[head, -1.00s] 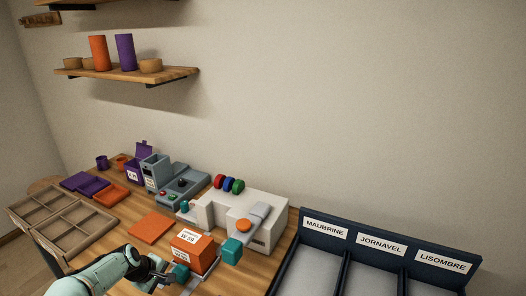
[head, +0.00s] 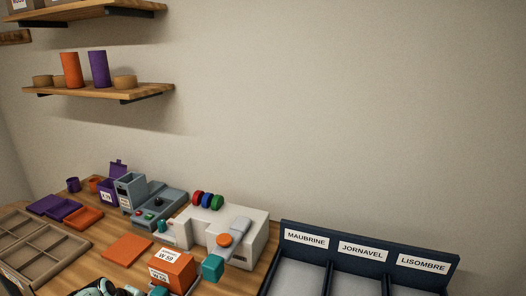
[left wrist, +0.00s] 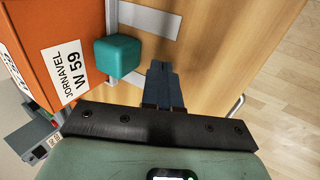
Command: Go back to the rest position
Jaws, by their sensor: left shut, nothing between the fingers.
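My left gripper (left wrist: 162,78) shows in the left wrist view with its dark fingers shut and empty, over the wooden surface. An orange box (left wrist: 45,45) with a white label reading JORNAVEL W 59 is to its left, apart from it. A teal block (left wrist: 118,57) sits beside the box, close to the fingers but not between them. In the head view the orange box (head: 173,270) stands near the table's front, and only a bit of my left arm shows at the bottom edge; its fingers are not clear there. My right gripper is not in view.
A white press (head: 225,228) with a teal-ended lever (head: 212,267) stands behind the box. A grey machine (head: 158,205) is to its left. A brown divided tray (head: 40,250) lies at far left. A dark labelled bin (head: 335,252) stands at right.

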